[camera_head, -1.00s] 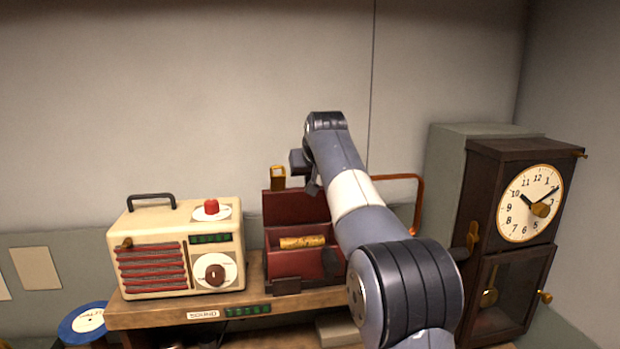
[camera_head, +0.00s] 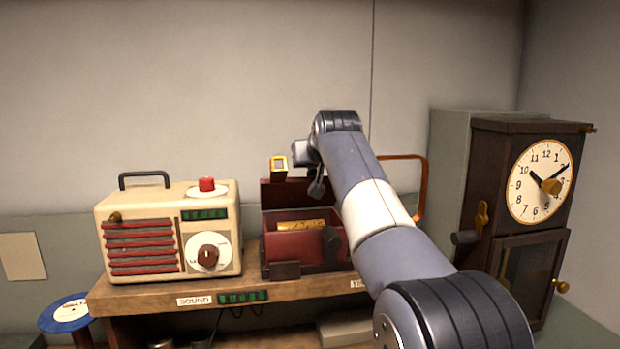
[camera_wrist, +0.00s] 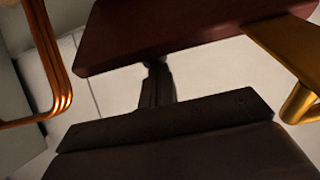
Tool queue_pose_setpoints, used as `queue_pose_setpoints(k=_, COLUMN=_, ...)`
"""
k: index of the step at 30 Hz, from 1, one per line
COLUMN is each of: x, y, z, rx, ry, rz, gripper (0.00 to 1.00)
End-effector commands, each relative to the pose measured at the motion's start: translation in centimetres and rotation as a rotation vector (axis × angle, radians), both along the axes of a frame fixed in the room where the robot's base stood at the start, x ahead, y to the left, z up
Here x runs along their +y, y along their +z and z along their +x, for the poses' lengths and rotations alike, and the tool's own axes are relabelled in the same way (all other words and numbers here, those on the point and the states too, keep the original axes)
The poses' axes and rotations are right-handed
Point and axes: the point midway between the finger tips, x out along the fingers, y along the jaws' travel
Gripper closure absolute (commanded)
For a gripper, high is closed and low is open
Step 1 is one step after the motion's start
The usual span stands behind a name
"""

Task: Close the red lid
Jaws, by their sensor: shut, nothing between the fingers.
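The red lid (camera_head: 285,191) stands raised at the back of an open dark-red box (camera_head: 296,245). A gold cylinder (camera_head: 301,225) lies inside the box. My gripper (camera_head: 317,188) is shut and empty at the lid's upper right; contact is unclear from the head view. In the wrist view, the lid's dark-red panel (camera_wrist: 175,32) fills the top, with the gold handle (camera_wrist: 292,50) at right. My gripper's dark fingers (camera_wrist: 155,72) reach the panel's lower edge there, and their tips are hidden.
A cream radio (camera_head: 170,235) stands left of the box on the wooden shelf (camera_head: 150,298). A copper tube (camera_head: 423,185) rises at the right, beside a dark clock (camera_head: 530,190). The wall behind is bare.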

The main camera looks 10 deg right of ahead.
Motion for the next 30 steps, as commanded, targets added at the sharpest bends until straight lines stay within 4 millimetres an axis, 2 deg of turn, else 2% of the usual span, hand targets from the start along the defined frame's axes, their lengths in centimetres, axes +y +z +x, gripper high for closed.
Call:
queue_pose_setpoints(k=1, x=0.0, y=-1.2, z=-0.4, rx=-0.025, ry=0.000, rz=0.000, gripper=1.00)
queue_pose_setpoints(k=30, x=0.0, y=-4.7, z=-5.9, rx=-0.545, ry=0.000, rz=0.000, gripper=1.00)
